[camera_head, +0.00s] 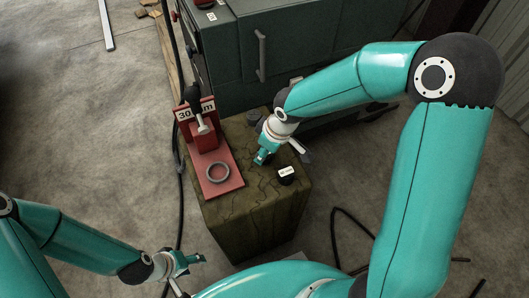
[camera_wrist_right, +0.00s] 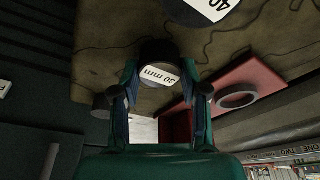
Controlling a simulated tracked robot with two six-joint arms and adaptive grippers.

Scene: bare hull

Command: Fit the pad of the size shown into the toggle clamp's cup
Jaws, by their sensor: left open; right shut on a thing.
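The red toggle clamp (camera_head: 207,140) stands at the left of the block top, with a sign (camera_head: 195,110) reading 30 mm. Its round grey cup (camera_head: 217,172) looks empty; it also shows in the right wrist view (camera_wrist_right: 237,96). My right gripper (camera_head: 263,157) is over the block, right of the cup. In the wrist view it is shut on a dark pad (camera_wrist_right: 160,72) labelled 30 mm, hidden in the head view. My left gripper (camera_head: 190,263) is open and empty, low at the left.
The mossy brown block (camera_head: 255,220) carries the clamp and pads. Another dark pad (camera_head: 254,115) sits towards its back; its label is not visible. A green cabinet (camera_head: 290,40) stands behind. Black cable (camera_head: 180,200) runs down left of the block. Bare floor (camera_head: 90,130) lies left.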

